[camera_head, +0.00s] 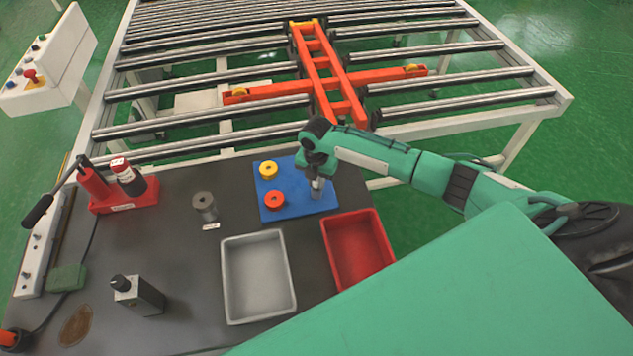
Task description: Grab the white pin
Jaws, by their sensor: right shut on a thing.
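A blue plate (290,208) lies on the dark worktop with a yellow round piece (268,170) and a red round piece (274,201) on its left side. My right gripper (317,183) points down over the plate's right side. It is shut on the white pin (317,192), which looks pale grey and is partly hidden by the fingers. I cannot tell if the pin still touches the plate. My left gripper is not in view.
A grey tray (229,290) and a red tray (330,245) stand nearer me, empty. A grey cylinder (204,205), a red hand pump (125,197) and a small dark box (140,296) stand to the left. A roller conveyor (190,120) with an orange frame (325,70) lies behind.

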